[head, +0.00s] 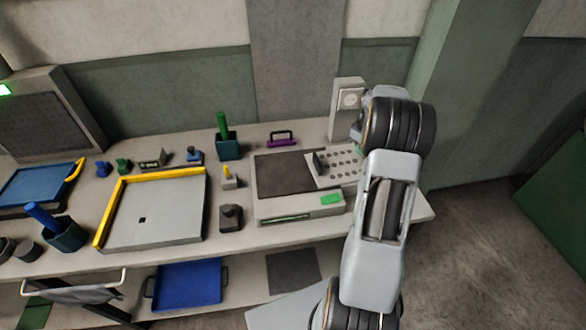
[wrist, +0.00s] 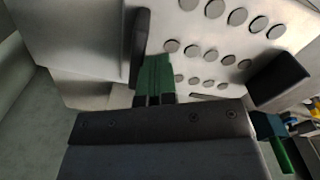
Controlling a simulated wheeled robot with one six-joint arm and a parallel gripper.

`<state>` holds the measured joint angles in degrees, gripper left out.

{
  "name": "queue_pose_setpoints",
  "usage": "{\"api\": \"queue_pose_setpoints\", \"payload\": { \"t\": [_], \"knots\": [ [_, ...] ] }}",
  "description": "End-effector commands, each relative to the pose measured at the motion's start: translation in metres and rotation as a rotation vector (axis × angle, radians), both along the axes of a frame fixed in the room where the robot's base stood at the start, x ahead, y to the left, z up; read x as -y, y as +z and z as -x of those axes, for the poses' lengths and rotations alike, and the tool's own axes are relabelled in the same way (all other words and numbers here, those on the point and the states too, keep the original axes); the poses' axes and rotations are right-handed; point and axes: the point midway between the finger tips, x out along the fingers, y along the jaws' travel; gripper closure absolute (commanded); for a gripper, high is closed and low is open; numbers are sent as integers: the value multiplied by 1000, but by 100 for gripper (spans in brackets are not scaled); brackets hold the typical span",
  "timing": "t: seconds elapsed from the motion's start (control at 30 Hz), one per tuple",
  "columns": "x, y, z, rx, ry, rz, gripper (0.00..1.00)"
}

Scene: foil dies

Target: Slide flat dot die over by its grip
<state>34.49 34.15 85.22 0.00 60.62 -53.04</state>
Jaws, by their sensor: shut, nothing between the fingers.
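The flat dot die (head: 338,172) is a pale plate with rows of grey round dots. It lies on the right part of the low grey device with a dark top. Its dark block-like grip (head: 319,162) stands at its left end. In the wrist view the die (wrist: 213,50) fills the upper middle, with the dark grip (wrist: 280,80) at right. My gripper (wrist: 156,60) is shut and empty, its green fingertips together over the die's edge, apart from that grip. A dark upright bar (wrist: 140,45) stands close beside the fingertips. My arm hides the gripper and the die's right end in the head view.
The grey device (head: 300,205) has a green label in front. A purple-handled item (head: 282,139) and a teal pot (head: 228,147) with a green cylinder stand behind it. A dark knobbed block (head: 231,218) and a yellow-edged tray (head: 155,225) are to its left.

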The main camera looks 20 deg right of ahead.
Motion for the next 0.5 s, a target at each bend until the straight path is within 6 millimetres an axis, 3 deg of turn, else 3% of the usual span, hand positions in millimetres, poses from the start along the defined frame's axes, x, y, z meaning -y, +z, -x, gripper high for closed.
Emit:
{"api": "queue_pose_setpoints", "payload": {
  "t": [0.5],
  "knots": [
    [26,1,5,0,-1,0,100]
  ]
}}
